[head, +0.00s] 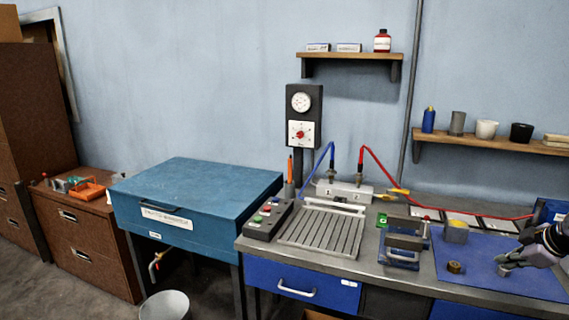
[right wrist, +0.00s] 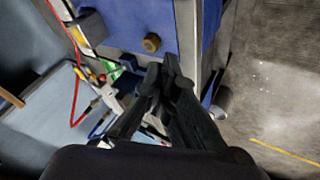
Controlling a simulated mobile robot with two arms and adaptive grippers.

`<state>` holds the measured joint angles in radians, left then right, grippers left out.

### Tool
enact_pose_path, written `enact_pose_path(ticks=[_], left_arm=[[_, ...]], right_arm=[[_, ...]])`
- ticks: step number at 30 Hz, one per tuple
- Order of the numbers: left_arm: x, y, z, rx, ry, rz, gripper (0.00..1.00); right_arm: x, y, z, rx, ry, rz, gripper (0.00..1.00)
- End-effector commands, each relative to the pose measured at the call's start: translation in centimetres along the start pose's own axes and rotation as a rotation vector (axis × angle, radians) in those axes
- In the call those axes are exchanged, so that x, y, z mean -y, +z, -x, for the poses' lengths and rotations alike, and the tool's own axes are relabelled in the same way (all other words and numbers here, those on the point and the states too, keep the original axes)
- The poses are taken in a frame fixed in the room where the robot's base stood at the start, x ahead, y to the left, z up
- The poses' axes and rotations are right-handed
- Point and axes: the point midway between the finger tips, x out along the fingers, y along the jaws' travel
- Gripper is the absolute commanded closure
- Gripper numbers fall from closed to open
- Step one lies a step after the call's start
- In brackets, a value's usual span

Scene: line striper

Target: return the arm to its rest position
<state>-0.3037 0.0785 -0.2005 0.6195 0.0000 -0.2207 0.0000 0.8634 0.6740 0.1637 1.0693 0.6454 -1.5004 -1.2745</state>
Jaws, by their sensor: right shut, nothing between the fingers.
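My right gripper (head: 507,267) is at the right edge of the head view, above the blue mat (head: 470,277) on the workbench. Its fingers are together with nothing between them. In the right wrist view the shut fingers (right wrist: 165,75) point toward the bench edge. A small brass nut-like piece (head: 454,267) lies on the mat, left of the gripper and apart from it. It also shows in the right wrist view (right wrist: 152,43). My left gripper is in neither view.
A small vise (head: 403,250) stands left of the mat, and a yellowish block (head: 456,231) stands at the mat's back. A slotted plate (head: 322,232) and a button box (head: 268,220) are further left. A blue lidded cabinet (head: 190,205) stands beside the bench, with a bucket (head: 165,306) on the floor.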

Motion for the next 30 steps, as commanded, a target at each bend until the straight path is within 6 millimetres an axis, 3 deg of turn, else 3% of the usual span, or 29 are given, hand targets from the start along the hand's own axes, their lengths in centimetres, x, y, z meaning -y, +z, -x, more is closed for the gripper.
enact_pose_path(ticks=[5, 11, 17, 20, 23, 27, 30], left_arm=[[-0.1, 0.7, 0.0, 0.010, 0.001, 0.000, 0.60], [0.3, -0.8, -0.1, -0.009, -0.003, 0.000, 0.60], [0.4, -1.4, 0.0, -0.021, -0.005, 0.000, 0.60], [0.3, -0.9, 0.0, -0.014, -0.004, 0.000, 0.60], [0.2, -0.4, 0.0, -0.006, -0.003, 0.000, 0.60], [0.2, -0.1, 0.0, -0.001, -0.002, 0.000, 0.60], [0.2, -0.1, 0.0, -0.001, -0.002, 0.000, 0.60]], right_arm=[[2.0, 1.1, -3.1, 0.036, -0.018, -0.039, 1.00], [4.8, 2.8, -7.0, 0.085, -0.033, -0.094, 1.00], [9.5, 5.4, -12.3, 0.156, -0.051, -0.165, 1.00], [13.2, 7.5, -15.6, 0.203, -0.061, -0.210, 1.00], [18.4, 10.3, -19.4, 0.262, -0.070, -0.260, 1.00], [27.2, 14.7, -23.9, 0.342, -0.078, -0.328, 1.00], [34.0, 17.8, -26.1, 0.389, -0.083, -0.367, 1.00]])
